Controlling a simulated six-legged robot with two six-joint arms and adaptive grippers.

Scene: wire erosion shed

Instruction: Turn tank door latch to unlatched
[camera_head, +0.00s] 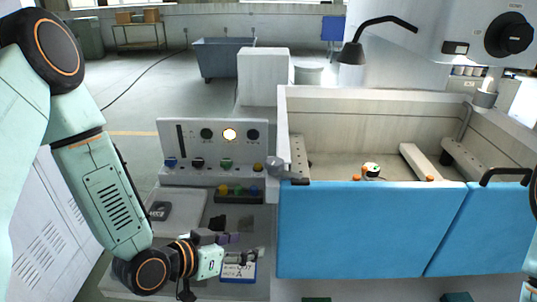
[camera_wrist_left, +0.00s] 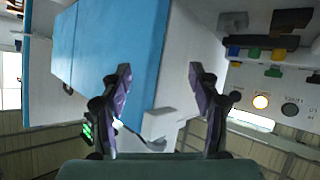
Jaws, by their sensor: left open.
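The tank door is a blue panel (camera_head: 375,230) on the front of the light tank (camera_head: 365,125) in the head view. A black bar handle (camera_head: 505,172) stands on its right section. My left gripper (camera_head: 250,246) is open and empty, left of the door and over the grey worktop. In the left wrist view, its two fingers (camera_wrist_left: 160,75) are spread, with a blue panel (camera_wrist_left: 110,45) beyond the left finger. My right gripper does not show.
A control panel (camera_head: 213,170) with a lit lamp and coloured knobs stands behind the left gripper. A blue-edged card (camera_head: 239,278) and a pale tray (camera_head: 182,215) lie on the worktop.

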